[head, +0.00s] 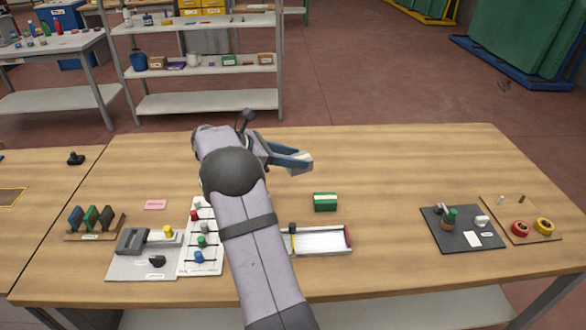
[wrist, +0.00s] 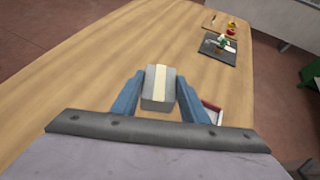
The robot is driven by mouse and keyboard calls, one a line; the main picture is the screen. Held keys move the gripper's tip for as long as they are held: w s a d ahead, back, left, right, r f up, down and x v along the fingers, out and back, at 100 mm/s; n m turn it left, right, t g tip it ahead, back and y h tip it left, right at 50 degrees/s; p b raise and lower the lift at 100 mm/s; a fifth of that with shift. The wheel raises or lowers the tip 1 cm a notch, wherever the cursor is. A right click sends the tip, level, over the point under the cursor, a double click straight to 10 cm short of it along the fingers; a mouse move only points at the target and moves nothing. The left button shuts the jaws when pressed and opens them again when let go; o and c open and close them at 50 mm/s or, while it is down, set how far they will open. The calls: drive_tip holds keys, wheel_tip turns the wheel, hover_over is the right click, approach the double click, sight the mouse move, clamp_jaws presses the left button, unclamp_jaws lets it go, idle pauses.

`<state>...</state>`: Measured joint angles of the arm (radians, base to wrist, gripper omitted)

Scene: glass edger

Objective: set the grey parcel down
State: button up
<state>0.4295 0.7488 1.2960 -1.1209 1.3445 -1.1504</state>
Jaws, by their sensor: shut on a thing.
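The grey parcel (wrist: 152,97) is a small box with a pale strip down its top. In the wrist view it sits between the two blue fingers of my gripper (wrist: 156,95), which is shut on it. In the head view my gripper (head: 300,162) is over the back middle of the wooden table (head: 400,160), and only a bit of the parcel (head: 301,157) shows between the fingers. I cannot tell how high the parcel is above the table top.
A green box (head: 325,202) and a white tray (head: 322,241) are nearer the front. A dark mat (head: 462,240) with small items lies at right. Coloured pads in a rack (head: 95,237) and a grey fixture (head: 135,262) are at left. The table's back right is clear.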

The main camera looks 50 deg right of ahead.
drive_tip(key=shift+m+g, duration=0.3)
drive_tip(key=s+d+b, duration=0.1)
drive_tip(key=s+f+b, duration=0.1)
drive_tip(key=s+d+b, duration=0.1)
drive_tip(key=s, duration=0.1)
drive_tip(key=shift+d+f, duration=0.35)
drive_tip(key=shift+f, duration=0.05)
drive_tip(key=d+n+t+b, duration=0.1)
drive_tip(key=d, duration=0.1)
drive_tip(key=n+t+h, duration=0.1)
drive_tip(key=n+t, duration=0.3)
drive_tip(key=t, duration=0.1)
hover_over(296, 196)
wheel_tip(296, 196, down, 4)
drive_tip(key=shift+f+p, duration=0.35)
drive_tip(key=shift+f, duration=4.45)
drive_tip(key=shift+f, duration=0.1)
drive_tip(key=shift+f, duration=0.15)
drive_tip(key=o, duration=1.2)
drive_tip(key=shift+c, duration=0.2)
